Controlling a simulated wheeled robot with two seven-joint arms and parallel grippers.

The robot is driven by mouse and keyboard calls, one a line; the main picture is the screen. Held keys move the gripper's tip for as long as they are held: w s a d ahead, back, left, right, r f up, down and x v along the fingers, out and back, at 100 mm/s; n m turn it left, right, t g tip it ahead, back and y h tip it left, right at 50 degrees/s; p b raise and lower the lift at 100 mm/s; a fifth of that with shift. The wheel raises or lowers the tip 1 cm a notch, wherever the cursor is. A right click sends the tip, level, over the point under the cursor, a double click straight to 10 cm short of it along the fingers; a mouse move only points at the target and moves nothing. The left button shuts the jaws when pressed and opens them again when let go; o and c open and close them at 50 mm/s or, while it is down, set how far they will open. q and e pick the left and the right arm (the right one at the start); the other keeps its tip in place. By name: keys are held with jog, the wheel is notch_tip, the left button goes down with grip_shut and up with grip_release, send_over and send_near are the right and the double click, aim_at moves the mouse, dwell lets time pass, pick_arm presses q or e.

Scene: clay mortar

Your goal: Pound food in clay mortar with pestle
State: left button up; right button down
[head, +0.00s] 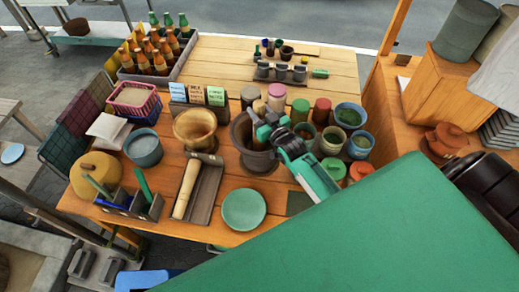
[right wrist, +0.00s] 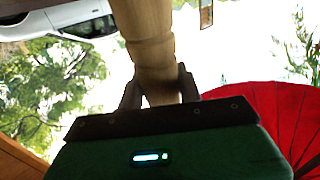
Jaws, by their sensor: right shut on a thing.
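The dark clay mortar (head: 257,160) stands near the middle of the wooden table in the head view. My right gripper (head: 262,120) is over the mortar, its arm coming in from the lower right. In the right wrist view, my right gripper (right wrist: 159,88) is shut on a pale wooden pestle (right wrist: 151,35), with one finger on each side. In the head view the pestle's rounded top (head: 259,106) shows just above the fingers. The mortar's inside is mostly hidden, so I cannot see any food or whether the pestle touches it. My left gripper is not in view.
A wooden mortar (head: 195,127) and a tray (head: 208,190) with a wooden pestle lie left of the clay mortar. A green plate (head: 244,209) is in front. Jars and bowls (head: 332,140) crowd the right. A large green surface (head: 370,240) hides the lower right.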

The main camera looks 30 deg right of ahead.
jog(key=shift+f, duration=0.45)
jog(key=shift+s, duration=0.1)
jog(key=c, duration=0.9)
grip_release()
jog(key=shift+f, duration=0.1)
jog(key=shift+o, duration=0.2)
